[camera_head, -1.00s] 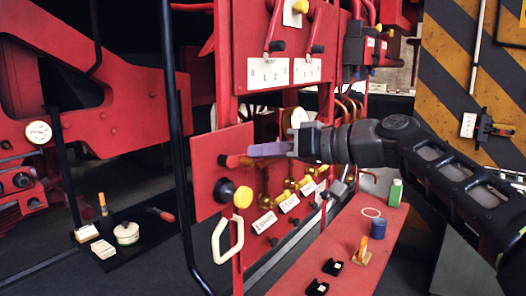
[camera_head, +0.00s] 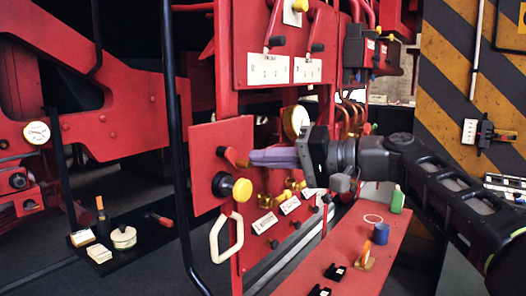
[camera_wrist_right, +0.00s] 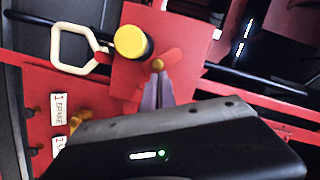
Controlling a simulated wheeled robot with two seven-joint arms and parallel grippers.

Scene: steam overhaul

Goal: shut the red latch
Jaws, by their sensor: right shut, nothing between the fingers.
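The red latch (camera_head: 232,155) is a short lever with a dark tip, on the red panel (camera_head: 206,138). It also shows in the right wrist view (camera_wrist_right: 173,57), beside a brass-coloured pivot (camera_wrist_right: 157,65). My right gripper (camera_head: 252,157) is shut and empty. Its purple-grey fingers point left, with their tips right at the pivot end of the latch. In the right wrist view the fingertips (camera_wrist_right: 158,77) overlap the latch's lower part, so I cannot tell if they touch it. My left gripper is not in view.
A yellow-faced black knob (camera_head: 242,189) sits just below the latch, and a white loop handle (camera_head: 226,238) hangs under it. A black upright rail (camera_head: 176,120) stands left of the panel. Brass valves and a round gauge (camera_head: 297,121) lie behind my gripper.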

